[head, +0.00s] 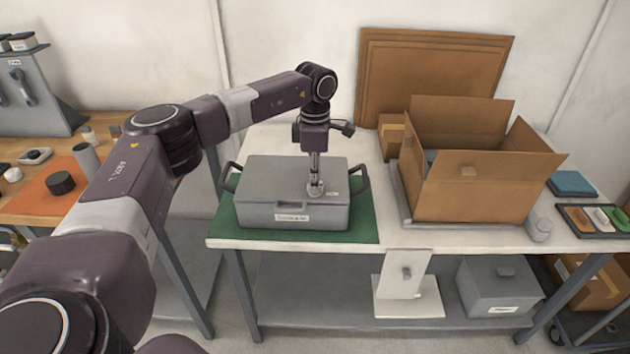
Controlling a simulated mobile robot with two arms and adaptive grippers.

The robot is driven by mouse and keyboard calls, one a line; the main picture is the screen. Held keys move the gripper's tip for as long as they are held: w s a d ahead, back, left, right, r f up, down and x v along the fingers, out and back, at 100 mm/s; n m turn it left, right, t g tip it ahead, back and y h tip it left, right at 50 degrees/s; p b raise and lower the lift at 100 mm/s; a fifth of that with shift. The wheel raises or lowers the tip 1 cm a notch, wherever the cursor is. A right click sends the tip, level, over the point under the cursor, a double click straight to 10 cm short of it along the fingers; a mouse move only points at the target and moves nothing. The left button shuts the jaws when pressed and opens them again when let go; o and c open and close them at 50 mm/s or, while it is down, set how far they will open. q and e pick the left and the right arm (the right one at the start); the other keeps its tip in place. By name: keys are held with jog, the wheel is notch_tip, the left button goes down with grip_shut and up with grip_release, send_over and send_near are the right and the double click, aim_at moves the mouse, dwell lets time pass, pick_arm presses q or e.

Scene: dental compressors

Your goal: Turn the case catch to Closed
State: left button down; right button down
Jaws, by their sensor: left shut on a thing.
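The grey case (270,178) sits shut on a green mat (228,222) at the left of the white table. It has a dark handle at each end and a label on its front. The case catch (316,193) is a small light knob on the lid's right part, with a small label beside it. My left gripper (315,181) points straight down from above and is shut on the catch. Its fingertips cover much of the catch, so I cannot read its position. My right gripper is not in view.
An open cardboard box (480,185) stands right of the case. Flat cardboard (435,75) leans on the wall behind. A tray (592,220) with coloured items lies at the far right. A wooden bench (30,205) stands left, across a gap. A grey bin (500,287) is on the lower shelf.

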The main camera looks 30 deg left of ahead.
pick_arm(q)
jog(key=n+p, duration=0.1)
jog(key=n, duration=0.3)
jog(key=shift+r+n+p, duration=0.1)
jog(key=shift+n+p, duration=0.2)
jog(key=shift+n, duration=0.1)
jog(key=n+p, duration=0.1)
jog(key=n, duration=0.5)
jog(key=shift+p, duration=0.3)
jog(key=n+p, duration=0.1)
jog(key=n, duration=0.2)
jog(key=shift+w+n, duration=0.1)
jog(key=shift+n, duration=1.9)
jog(key=shift+p, duration=0.3)
jog(key=c, duration=2)
grip_release()
